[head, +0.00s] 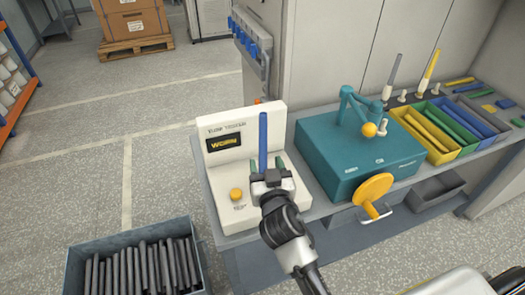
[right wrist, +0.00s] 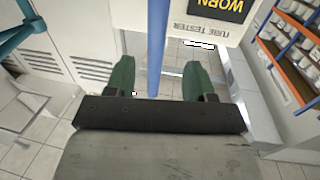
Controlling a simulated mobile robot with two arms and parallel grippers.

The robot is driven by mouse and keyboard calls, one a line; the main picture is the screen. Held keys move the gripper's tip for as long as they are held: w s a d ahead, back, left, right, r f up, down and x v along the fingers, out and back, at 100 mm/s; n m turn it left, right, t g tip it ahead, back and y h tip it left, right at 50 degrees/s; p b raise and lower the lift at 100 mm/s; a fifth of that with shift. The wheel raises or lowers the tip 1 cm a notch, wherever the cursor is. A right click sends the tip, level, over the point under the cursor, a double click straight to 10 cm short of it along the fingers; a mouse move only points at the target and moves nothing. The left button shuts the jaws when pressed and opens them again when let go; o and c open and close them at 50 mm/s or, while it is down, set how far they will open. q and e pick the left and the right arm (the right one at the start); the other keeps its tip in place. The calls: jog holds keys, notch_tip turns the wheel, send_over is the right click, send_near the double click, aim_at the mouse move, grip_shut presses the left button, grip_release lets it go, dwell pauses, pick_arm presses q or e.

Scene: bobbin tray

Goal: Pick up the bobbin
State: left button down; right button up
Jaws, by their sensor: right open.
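A slim blue tube, apparently the bobbin (head: 263,134), stands upright at the white tube tester (head: 222,172). It also shows in the right wrist view (right wrist: 157,45), between my two green fingertips. My right gripper (head: 267,165) is open in front of the tester, with one finger on each side of the tube and gaps between. The tube's lower end is hidden by the gripper. The tester's display (right wrist: 217,8) reads WORN in the right wrist view.
A teal machine (head: 345,160) with a yellow handwheel (head: 373,188) stands right of the tester. Bins of yellow, green and blue tubes (head: 425,132) lie farther right. A grey crate (head: 75,262) of dark tubes is at the lower left. The floor beyond the crate is clear.

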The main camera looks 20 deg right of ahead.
aim_at(264, 150)
jog(key=w, duration=0.3)
jog(key=shift+w+d, duration=0.25)
jog(key=shift+d, duration=0.1)
jog(key=w+p, duration=0.1)
jog(key=w, duration=0.1)
jog(key=w+d+p, duration=0.1)
jog(key=w, duration=0.1)
jog(key=shift+w, duration=0.6)
jog(key=shift+s, duration=0.1)
jog(key=shift+c, duration=0.8)
grip_shut()
